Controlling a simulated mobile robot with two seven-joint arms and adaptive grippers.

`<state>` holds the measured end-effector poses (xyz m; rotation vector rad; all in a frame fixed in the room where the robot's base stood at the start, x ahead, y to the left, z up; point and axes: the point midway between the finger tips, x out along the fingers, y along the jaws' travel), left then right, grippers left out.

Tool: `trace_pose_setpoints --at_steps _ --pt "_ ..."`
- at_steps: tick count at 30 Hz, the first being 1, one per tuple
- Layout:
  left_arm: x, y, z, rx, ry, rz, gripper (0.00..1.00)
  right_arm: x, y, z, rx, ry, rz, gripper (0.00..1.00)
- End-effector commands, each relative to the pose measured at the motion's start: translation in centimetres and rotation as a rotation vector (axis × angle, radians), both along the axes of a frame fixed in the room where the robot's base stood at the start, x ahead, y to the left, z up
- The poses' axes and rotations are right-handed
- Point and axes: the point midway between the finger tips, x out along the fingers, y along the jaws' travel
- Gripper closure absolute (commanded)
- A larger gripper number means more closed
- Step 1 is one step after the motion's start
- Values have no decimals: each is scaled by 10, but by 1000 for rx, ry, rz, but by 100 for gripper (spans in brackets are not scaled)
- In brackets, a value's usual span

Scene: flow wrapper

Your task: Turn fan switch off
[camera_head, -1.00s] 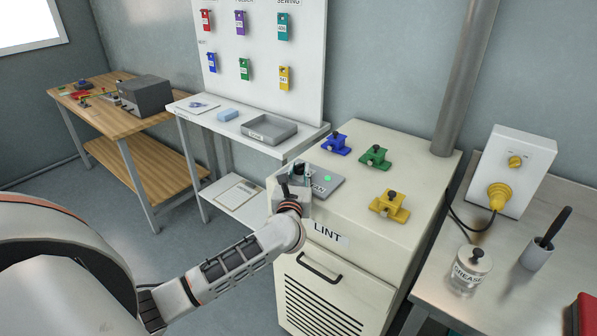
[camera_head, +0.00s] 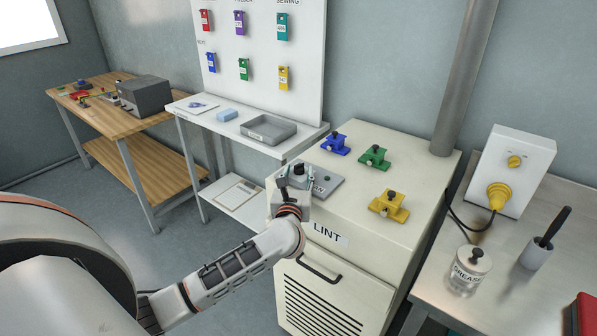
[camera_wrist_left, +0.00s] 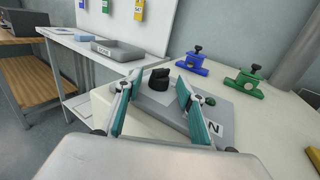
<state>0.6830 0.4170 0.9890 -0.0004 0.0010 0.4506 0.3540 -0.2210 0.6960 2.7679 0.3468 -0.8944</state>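The fan switch is a grey plate (camera_head: 328,186) with a black knob (camera_head: 298,168), a small lamp (camera_head: 327,178) and a partly hidden label. It sits on the front left of the cream lint cabinet's top. The lamp is dark. In the left wrist view the knob (camera_wrist_left: 159,78) stands upright in the gap between the fingers, and the dark green lamp (camera_wrist_left: 211,101) is right of it. My left gripper (camera_head: 294,183) is at the switch, its teal-padded fingers apart on either side of the knob (camera_wrist_left: 158,88). No contact is visible. My right gripper is out of view.
Blue (camera_head: 336,145), green (camera_head: 375,158) and yellow (camera_head: 388,207) clamp-like fixtures stand on the cabinet top (camera_head: 350,222). A grey tray (camera_head: 268,129) is on the shelf table to the left. A grease jar (camera_head: 467,273) stands on the right table.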

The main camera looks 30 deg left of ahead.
Motion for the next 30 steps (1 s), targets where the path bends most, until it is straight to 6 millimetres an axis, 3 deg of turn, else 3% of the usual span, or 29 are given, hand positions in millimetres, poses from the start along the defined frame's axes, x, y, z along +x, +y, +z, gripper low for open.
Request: trace_pose_setpoints --at_steps 9,15,21,30 --pt "-58 -28 -1 -3 2 -2 61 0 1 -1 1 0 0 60" --pt "-85 -41 0 -1 0 -1 61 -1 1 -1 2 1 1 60" --pt "-95 -46 1 1 -2 0 61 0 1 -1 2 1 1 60" --pt "-95 -47 2 4 -3 0 61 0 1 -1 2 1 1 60"
